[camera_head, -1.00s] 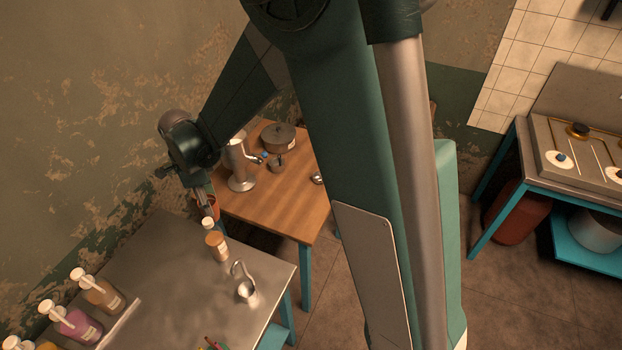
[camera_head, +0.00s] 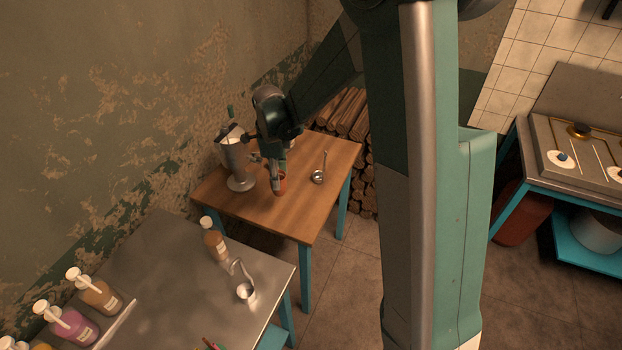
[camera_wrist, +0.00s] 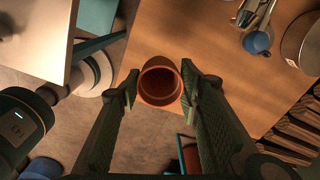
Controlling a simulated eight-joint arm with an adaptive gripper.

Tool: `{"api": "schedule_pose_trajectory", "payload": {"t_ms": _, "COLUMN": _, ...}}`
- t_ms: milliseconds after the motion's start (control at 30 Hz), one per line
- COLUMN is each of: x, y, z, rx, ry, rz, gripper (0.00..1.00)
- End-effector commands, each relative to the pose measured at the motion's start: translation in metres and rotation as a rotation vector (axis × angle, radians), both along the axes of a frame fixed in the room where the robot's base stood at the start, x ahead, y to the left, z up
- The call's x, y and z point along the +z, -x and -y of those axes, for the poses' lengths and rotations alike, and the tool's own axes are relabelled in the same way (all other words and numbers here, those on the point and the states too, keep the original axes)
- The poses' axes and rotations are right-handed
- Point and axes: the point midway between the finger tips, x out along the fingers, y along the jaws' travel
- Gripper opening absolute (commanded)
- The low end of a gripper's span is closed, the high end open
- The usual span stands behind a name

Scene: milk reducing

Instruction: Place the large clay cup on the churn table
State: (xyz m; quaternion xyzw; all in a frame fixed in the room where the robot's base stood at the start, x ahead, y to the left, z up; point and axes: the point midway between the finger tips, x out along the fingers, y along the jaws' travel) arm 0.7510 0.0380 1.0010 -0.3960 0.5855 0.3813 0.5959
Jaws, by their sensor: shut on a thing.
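The clay cup (camera_wrist: 160,86) is reddish-brown, open at the top and upright between my two fingers in the wrist view. My gripper (camera_head: 278,186) is shut on it, with a finger on either side. In the head view the cup (camera_head: 282,182) is partly hidden by the gripper and lies over the wooden churn table (camera_head: 300,218). In the wrist view it overlaps that table's edge. I cannot tell whether its base touches the top.
A metal jug-like vessel (camera_head: 236,165) stands left of my gripper on the wooden table, and a ladle (camera_head: 319,176) lies to the right. The table's front is clear. A steel table (camera_head: 165,265) with bottles stands nearer. Firewood (camera_head: 345,113) is stacked behind.

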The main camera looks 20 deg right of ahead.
Motion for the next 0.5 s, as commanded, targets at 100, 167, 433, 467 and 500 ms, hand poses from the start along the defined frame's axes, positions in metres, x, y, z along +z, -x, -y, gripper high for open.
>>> {"api": "schedule_pose_trajectory", "payload": {"t_ms": 100, "x": -0.004, "y": 0.0, "z": 0.032, "rx": -0.05, "ry": -0.001, "rz": -0.002, "gripper": 0.23}}
{"api": "schedule_pose_trajectory", "payload": {"t_ms": 167, "x": -0.005, "y": 0.001, "z": 0.047, "rx": -0.073, "ry": -0.001, "rz": -0.003, "gripper": 0.23}}
{"api": "schedule_pose_trajectory", "payload": {"t_ms": 433, "x": -0.01, "y": 0.005, "z": 0.097, "rx": -0.153, "ry": -0.002, "rz": -0.005, "gripper": 0.23}}
{"api": "schedule_pose_trajectory", "payload": {"t_ms": 467, "x": -0.01, "y": 0.005, "z": 0.101, "rx": -0.159, "ry": -0.002, "rz": -0.006, "gripper": 0.23}}
{"api": "schedule_pose_trajectory", "payload": {"t_ms": 500, "x": -0.01, "y": 0.006, "z": 0.105, "rx": -0.165, "ry": -0.003, "rz": -0.006, "gripper": 0.23}}
